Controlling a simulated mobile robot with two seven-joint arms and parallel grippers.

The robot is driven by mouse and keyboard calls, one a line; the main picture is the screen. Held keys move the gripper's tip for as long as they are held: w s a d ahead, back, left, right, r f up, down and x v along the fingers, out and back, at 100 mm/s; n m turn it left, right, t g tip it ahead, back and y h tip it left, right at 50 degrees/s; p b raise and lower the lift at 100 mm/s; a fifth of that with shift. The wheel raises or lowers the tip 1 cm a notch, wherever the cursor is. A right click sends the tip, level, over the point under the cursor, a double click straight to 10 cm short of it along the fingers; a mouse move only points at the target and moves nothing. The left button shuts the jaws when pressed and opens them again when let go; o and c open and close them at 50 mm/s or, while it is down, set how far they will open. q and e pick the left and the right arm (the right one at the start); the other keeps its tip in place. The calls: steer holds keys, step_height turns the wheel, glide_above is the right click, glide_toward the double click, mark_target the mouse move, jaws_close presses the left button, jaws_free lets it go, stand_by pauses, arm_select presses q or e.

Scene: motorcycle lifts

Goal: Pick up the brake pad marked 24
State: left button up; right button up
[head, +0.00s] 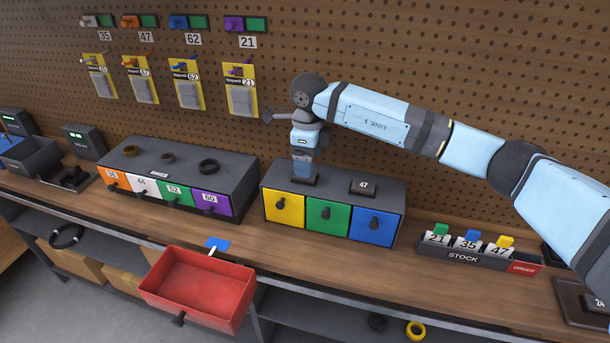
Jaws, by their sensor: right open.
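A dark block labelled 24 (600,303) shows at the far right edge of the head view, cut off by the frame. A black block marked 47 (363,187) lies on top of the dark cabinet with yellow, green and blue drawers. My right gripper (303,179) points down over the left part of that cabinet top, left of the 47 block and far from the 24. It is open. Its fingers are small and dark, and I cannot tell whether anything is between them. My left gripper is not in view.
A three-drawer cabinet (265,207) stands mid-bench, a four-drawer cabinet (243,178) to its left. A stock rack (434,250) with tags 21, 35 and 47 stands to the right. A red open drawer (200,285) juts out in front. Tagged packets hang on the pegboard (330,40).

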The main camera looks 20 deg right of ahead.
mark_target(311, 181)
steer(key=f, duration=0.4)
steer(key=shift+s+p, duration=0.25)
steer(key=shift+p, duration=0.05)
steer(key=shift+r, duration=0.1)
steer(key=c, duration=1.1)
steer(key=shift+o, duration=0.2)
